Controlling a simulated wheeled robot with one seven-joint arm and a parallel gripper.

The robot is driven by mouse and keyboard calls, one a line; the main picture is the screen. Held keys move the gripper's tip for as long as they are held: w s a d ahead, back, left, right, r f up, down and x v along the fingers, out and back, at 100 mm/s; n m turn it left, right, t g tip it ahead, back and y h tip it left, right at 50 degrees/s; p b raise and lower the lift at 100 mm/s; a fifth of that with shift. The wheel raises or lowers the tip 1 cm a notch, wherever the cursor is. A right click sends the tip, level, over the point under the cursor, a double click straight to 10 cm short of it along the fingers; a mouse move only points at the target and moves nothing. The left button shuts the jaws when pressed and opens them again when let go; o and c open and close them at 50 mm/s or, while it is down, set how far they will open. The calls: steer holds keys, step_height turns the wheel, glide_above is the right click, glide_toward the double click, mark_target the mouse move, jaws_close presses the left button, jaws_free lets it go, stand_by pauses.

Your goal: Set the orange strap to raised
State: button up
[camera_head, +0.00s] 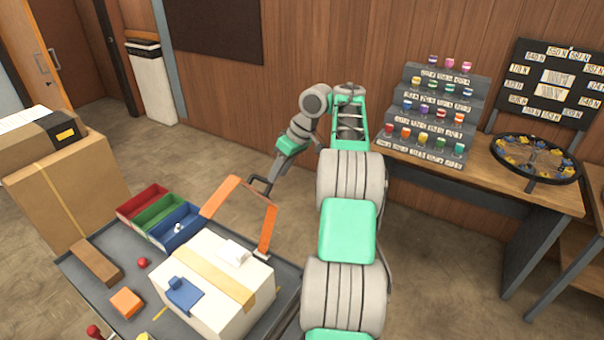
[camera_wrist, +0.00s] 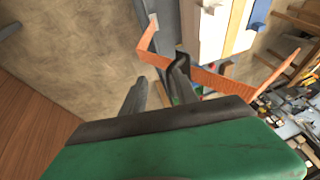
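The orange strap (camera_head: 266,228) stands up as an angular loop above the far side of the pale box (camera_head: 250,318). Its top bar slopes down to the right in the head view. My gripper (camera_head: 257,187) is at the strap's upper right part, with its dark fingers close to the bar. In the wrist view the fingers (camera_wrist: 160,70) are spread apart, and the strap (camera_wrist: 228,85) runs past the fingertips. The right finger overlaps the strap in the picture; I cannot tell whether they touch. The gripper does not look closed on it.
The grey table (camera_head: 88,272) holds the box, red, green and blue bins (camera_head: 143,200), a brown block (camera_head: 96,262) and an orange block (camera_head: 126,302). A cardboard box (camera_head: 70,195) stands left. A wooden bench (camera_head: 530,195) with a stepped rack (camera_head: 440,75) is at right.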

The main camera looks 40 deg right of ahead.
steer(key=s+d, duration=0.6)
steer(key=shift+s, duration=0.3)
steer(key=shift+d, duration=0.1)
